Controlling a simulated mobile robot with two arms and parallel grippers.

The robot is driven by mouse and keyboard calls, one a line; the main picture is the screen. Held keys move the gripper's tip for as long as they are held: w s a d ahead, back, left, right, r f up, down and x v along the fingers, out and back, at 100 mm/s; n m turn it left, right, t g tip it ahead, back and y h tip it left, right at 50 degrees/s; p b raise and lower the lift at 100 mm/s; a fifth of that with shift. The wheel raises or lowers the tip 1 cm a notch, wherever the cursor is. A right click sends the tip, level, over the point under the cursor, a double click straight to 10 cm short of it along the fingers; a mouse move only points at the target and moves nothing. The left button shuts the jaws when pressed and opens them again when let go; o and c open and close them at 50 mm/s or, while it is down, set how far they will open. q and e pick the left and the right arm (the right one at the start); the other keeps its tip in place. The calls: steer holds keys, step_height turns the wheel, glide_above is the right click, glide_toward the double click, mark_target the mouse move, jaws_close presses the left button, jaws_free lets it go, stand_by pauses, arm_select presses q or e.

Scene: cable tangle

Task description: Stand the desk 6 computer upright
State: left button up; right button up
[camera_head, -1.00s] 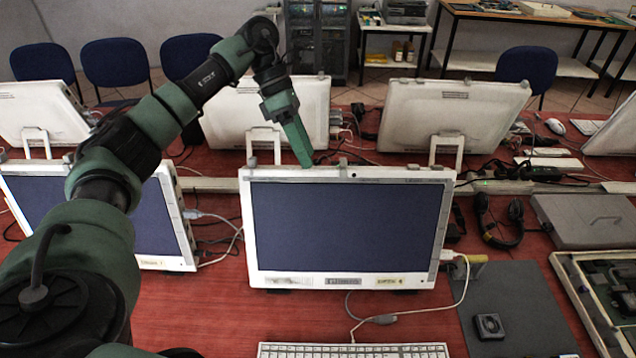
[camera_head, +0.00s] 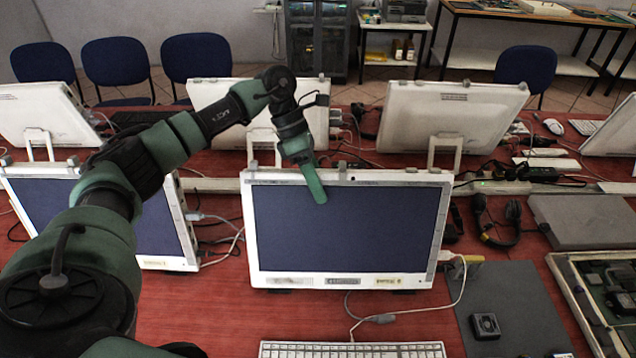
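A white all-in-one computer (camera_head: 347,277) with a dark screen stands on the red desk in the middle of the head view, facing me. Its labels are too small to read for sure, so I cannot confirm it is desk 6's. My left arm comes in from the left, and its green gripper (camera_head: 314,184) hangs over the computer's top edge. The fingertip overlaps the upper part of the screen; whether it touches is unclear. The fingers show as one narrow shape, so their opening is unclear. My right gripper is out of view.
Another computer (camera_head: 160,225) stands close on the left, partly behind my arm. Rear-facing computers (camera_head: 450,115) stand on the far desk row. A keyboard (camera_head: 352,350), a white cable, headphones (camera_head: 497,222) and a grey mat (camera_head: 510,310) lie around. Bare red desk shows at front left.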

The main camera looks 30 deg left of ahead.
arm_select(q)
jaws_close()
steer(key=shift+r, duration=0.1)
stand_by(1.1)
